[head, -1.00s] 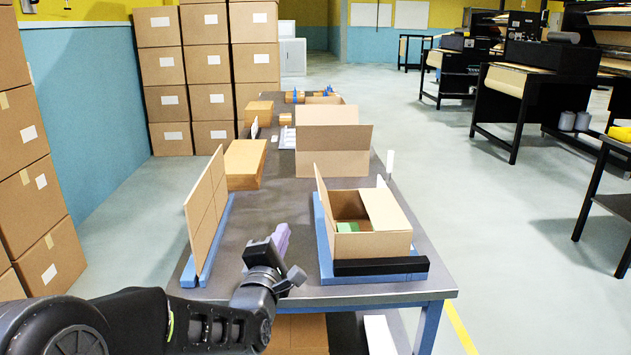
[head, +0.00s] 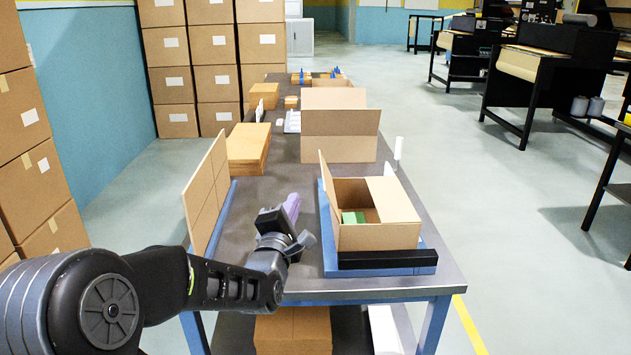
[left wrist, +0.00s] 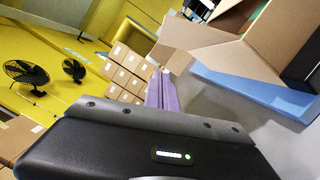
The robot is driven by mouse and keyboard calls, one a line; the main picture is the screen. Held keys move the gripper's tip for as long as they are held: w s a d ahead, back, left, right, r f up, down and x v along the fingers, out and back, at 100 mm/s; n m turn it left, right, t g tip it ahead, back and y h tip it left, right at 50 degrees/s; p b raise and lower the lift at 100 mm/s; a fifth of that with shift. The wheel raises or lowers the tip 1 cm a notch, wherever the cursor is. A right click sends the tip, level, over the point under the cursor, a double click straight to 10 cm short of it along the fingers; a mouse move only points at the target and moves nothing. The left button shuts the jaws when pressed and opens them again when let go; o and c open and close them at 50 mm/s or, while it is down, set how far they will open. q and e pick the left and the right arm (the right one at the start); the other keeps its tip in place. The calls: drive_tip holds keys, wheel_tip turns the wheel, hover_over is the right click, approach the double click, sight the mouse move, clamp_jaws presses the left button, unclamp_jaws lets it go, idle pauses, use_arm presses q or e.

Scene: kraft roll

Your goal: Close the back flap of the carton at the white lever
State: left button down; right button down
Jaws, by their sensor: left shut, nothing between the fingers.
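The near carton (head: 378,236) sits in a blue tray (head: 330,262) with a black bar (head: 388,259) across its front. Its left flap (head: 329,188) stands up; its right flap (head: 393,199) lies over the right part of the opening. A green item (head: 353,217) shows inside. I cannot make out its back flap clearly. The white lever (head: 398,148) stands upright beyond its back right corner. My left gripper (head: 292,206), with purple fingers, is shut and empty left of the carton, apart from it. The fingers (left wrist: 161,90) and carton (left wrist: 270,50) also show in the left wrist view.
Behind the near carton stands another open carton (head: 338,148). A cardboard panel (head: 207,195) stands upright at the table's left edge, with a flat brown stack (head: 248,147) behind it. The grey table (head: 275,183) is bare between panel and carton.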

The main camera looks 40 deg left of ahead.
sight(329, 183)
use_arm(q)
drive_tip(key=w+r+p, duration=0.1)
drive_tip(key=w+r, duration=0.1)
drive_tip(key=w, duration=0.6)
drive_tip(key=shift+w, duration=0.25)
drive_tip(key=shift+w+d, duration=0.1)
drive_tip(key=shift+w, duration=0.05)
